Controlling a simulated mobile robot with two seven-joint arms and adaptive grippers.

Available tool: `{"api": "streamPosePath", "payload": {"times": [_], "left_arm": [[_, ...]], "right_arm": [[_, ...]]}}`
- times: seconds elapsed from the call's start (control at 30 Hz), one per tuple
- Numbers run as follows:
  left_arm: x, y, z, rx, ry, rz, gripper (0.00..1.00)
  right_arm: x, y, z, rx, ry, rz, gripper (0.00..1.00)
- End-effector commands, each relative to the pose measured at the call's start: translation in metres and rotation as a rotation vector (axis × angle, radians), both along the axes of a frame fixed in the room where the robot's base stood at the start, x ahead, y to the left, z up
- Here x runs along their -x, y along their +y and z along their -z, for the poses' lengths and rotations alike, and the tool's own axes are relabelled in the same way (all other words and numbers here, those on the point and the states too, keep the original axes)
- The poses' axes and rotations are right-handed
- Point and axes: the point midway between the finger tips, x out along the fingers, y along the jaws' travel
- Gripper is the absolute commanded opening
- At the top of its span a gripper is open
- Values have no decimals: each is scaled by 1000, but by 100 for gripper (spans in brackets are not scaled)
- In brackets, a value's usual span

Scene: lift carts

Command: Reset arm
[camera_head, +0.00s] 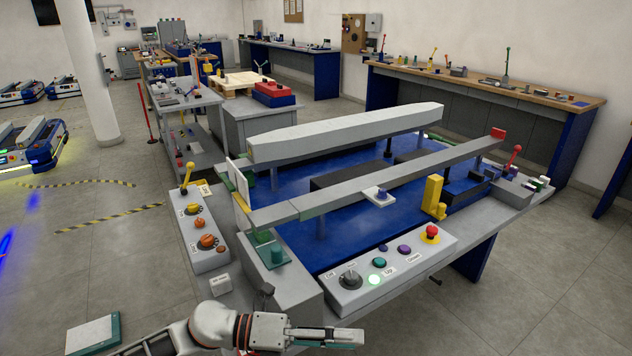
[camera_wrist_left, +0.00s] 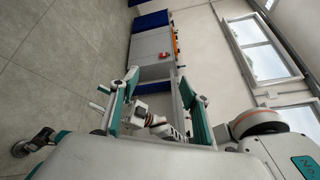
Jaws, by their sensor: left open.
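My left arm comes in at the bottom of the head view. Its gripper (camera_head: 342,337) is in front of the near edge of the grey and blue workbench, just below the control box (camera_head: 392,272). The gripper holds nothing that I can see. In the left wrist view the two fingers (camera_wrist_left: 158,92) stand wide apart with nothing between them. My right gripper does not show in either view.
The control box carries a lit green button, a red stop button and a knob. A second box (camera_head: 203,235) with a yellow lever is at left. Long grey beams (camera_head: 345,135) cross the bench. Open floor (camera_head: 110,260) lies left.

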Motion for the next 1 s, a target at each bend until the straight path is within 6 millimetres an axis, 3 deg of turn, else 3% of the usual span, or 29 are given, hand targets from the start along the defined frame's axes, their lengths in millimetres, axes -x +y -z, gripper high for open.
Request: {"api": "streamPosePath", "payload": {"times": [0.07, 0.17, 0.27, 0.37, 0.5, 0.63, 0.8, 1.0], "left_arm": [[0, -8, -12, 128, 139, -106, 47], [-11, -5, -22, 271, 317, -249, 47], [-25, 11, -20, 398, 506, -400, 47], [-37, 37, -5, 514, 705, -558, 47], [-43, 86, 38, 654, 992, -788, 47], [-27, 139, 96, 763, 1261, -1012, 47], [23, 202, 174, 870, 1572, -1283, 47], [79, 244, 226, 930, 1781, -1478, 47]], "right_arm": [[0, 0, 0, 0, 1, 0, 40], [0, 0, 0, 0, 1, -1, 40], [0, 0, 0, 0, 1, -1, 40], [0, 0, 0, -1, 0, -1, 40], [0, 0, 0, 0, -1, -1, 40], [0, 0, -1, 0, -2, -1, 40], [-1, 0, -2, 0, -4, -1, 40], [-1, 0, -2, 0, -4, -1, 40]]}}
